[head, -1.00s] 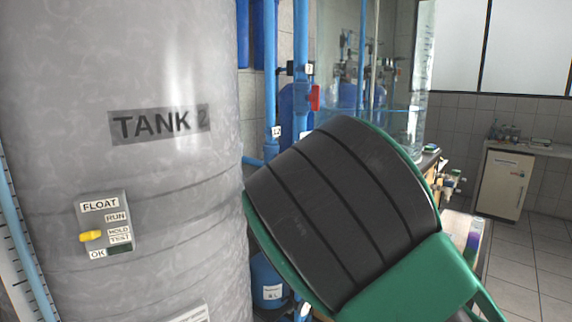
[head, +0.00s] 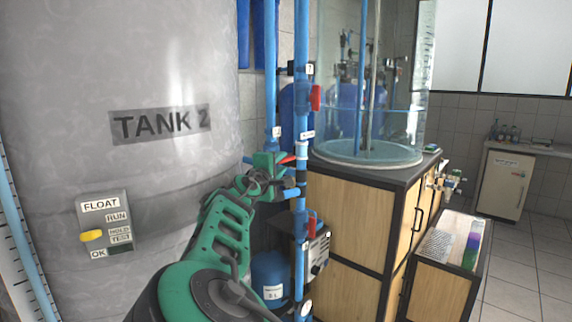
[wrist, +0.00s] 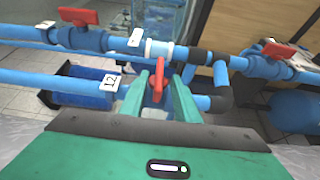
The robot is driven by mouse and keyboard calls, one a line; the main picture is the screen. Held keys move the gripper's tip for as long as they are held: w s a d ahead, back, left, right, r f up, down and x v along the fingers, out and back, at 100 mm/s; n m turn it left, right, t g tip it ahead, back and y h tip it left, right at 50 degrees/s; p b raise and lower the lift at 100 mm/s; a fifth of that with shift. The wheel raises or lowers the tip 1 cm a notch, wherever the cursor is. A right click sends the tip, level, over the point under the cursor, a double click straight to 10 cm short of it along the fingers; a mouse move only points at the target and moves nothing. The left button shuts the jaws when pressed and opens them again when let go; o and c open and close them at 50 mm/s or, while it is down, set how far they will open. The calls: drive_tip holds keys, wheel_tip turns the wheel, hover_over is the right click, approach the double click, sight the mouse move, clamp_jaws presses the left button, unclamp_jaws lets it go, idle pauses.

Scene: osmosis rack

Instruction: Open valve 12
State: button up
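A blue pipe with a white label 12 (wrist: 110,83) runs across the wrist view. A valve with a red handle (wrist: 159,80) sits on this pipe, and the handle points across the pipe's line. My gripper (wrist: 159,88) has its two green fingers apart, one on each side of the red handle; whether they touch it I cannot tell. In the head view my gripper (head: 268,172) is at the pipes right of the tank, with a red handle tip (head: 287,159) showing beside it. The gripper hides most of that valve.
Other red valve handles are close: one above (head: 315,98), one below (head: 311,224). Tank 2 (head: 120,60) stands at left. A wooden cabinet (head: 350,215) bearing a clear cylinder (head: 330,80) stands at right. Blue pipes crowd the gripper.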

sight(285, 158)
drive_tip(key=shift+x, duration=1.9)
drive_tip(key=shift+c, duration=0.2)
